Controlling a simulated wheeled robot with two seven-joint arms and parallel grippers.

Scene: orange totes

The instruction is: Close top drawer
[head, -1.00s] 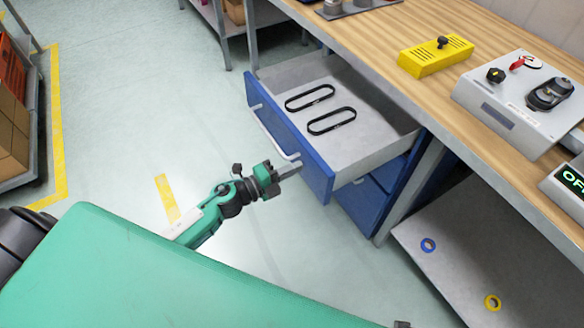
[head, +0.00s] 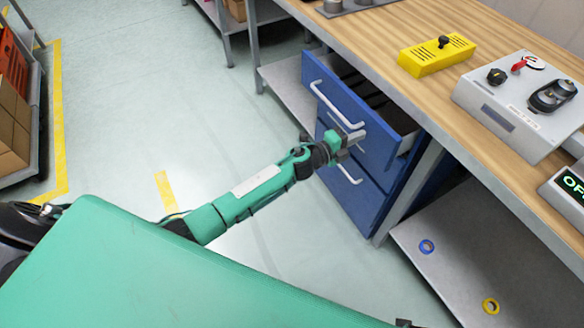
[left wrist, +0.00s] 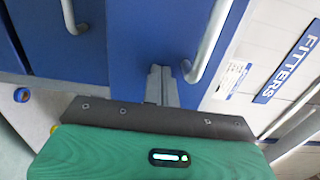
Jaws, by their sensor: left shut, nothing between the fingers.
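The top drawer (head: 378,134) is the blue-fronted drawer under the wooden workbench. In the left wrist view the shut fingers (left wrist: 160,84) point at the blue front, just left of the handle (left wrist: 208,44). Whether they touch it I cannot tell.
Lower blue drawers (head: 350,190) are shut below. The wooden benchtop (head: 420,95) holds a yellow box (head: 435,56) and a grey control box (head: 520,100). A grey plate (head: 460,260) with blue and yellow rings lies low at right.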

